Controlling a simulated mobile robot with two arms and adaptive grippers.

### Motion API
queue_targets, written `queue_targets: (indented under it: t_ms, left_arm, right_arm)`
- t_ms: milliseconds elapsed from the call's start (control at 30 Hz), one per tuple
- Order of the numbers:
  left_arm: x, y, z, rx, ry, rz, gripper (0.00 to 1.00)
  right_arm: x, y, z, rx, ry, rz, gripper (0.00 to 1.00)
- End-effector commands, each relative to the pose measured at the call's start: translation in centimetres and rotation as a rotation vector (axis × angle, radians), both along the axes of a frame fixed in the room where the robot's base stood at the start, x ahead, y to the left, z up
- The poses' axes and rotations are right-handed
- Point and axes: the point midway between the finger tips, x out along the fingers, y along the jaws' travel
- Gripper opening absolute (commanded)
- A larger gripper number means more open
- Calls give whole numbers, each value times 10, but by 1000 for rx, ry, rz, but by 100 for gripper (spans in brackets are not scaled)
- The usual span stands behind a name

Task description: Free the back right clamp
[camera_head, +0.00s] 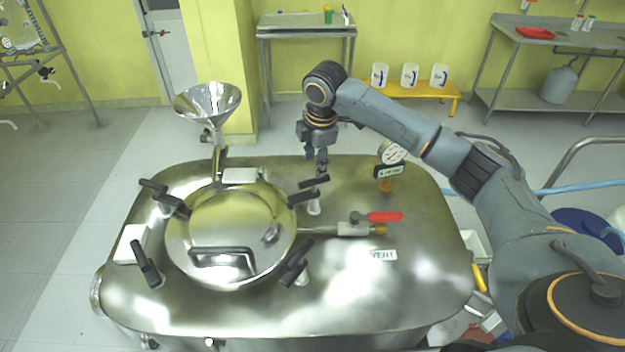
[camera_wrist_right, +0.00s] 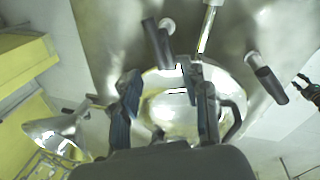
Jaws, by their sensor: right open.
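The back right clamp (camera_head: 314,196) stands on the steel vessel beside the round lid (camera_head: 230,232), with its black handle over the rim. My right gripper (camera_head: 319,172) points down just above and behind this clamp. In the right wrist view its two fingers (camera_wrist_right: 168,103) are apart with nothing held between them. The clamp's black handle (camera_wrist_right: 157,42) lies beyond the fingertips there, slightly left of the line between them. I cannot tell whether a finger touches it. A dark claw-like shape at that view's right edge may be my left gripper (camera_wrist_right: 304,90); its state is unclear.
A valve with a red handle (camera_head: 384,217) and a gauge (camera_head: 392,152) stand right of the clamp. A steel funnel (camera_head: 208,101) rises at the back left. Other black clamps, including the front right one (camera_head: 297,265), surround the lid. The vessel top near the VENT label (camera_head: 384,255) is mostly clear.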

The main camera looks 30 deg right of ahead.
Motion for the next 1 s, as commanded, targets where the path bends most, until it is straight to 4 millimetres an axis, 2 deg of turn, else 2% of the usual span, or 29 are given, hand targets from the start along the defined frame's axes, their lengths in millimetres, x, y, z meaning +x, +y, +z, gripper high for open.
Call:
queue_targets:
  t_ms: [100, 300, 500, 667, 900, 933, 1000]
  left_arm:
    - [-4, 3, 7, 3, 6, 0, 44]
    - [2, -1, 15, -1, -2, 2, 44]
    - [13, -11, 19, -14, -22, 5, 44]
    - [14, -12, 20, -15, -22, 4, 44]
    - [11, -10, 19, -13, -18, 2, 44]
    - [11, -10, 19, -12, -17, 1, 44]
    - [10, -9, 19, -11, -15, 1, 44]
  right_arm:
    - [4, 0, -25, 0, 5, -2, 45]
    - [12, -1, -65, 0, 4, -1, 45]
    - [18, -1, -90, -1, 1, 0, 45]
    - [19, -1, -98, -1, 0, 0, 45]
    - [19, -2, -99, -1, -1, 0, 45]
    - [19, -2, -99, -1, -1, 0, 41]
    - [19, -2, -99, -1, -1, 0, 27]
